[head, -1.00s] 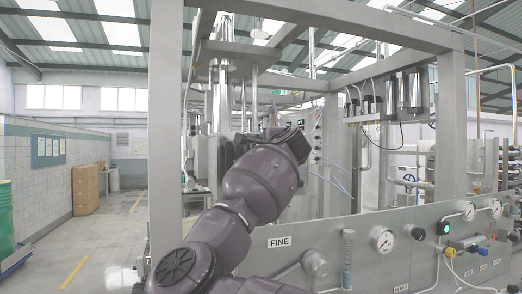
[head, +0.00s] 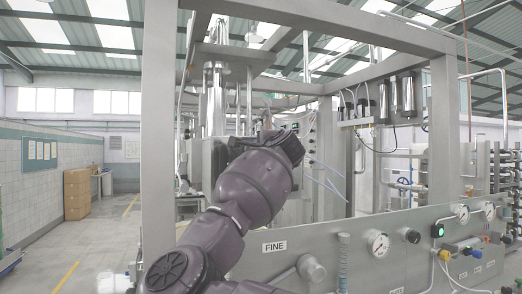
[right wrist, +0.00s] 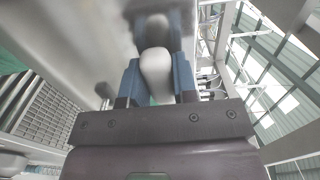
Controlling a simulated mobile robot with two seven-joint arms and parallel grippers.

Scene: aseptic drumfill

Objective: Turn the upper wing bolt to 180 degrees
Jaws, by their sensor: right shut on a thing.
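A pale, rounded wing of a wing bolt (right wrist: 156,72) shows in the right wrist view between the blue finger pads of my right gripper (right wrist: 157,58). The gripper is shut on it, with a pad on each side. The wing points toward the wrist camera, and the bolt's far part is blurred against a grey metal surface. I cannot read the bolt's angle. In the head view my dark purple arm reaches up into the steel frame. Its wrist hides the right gripper and the bolt there. My left gripper is in neither view.
A steel frame post (head: 160,130) stands left of the arm. The panel labelled FINE (head: 275,247) runs along the lower right, with a protruding grey knob (head: 311,268), a gauge (head: 378,243) and hoses. Open floor (head: 100,240) lies to the left, with cardboard boxes (head: 77,193) farther back.

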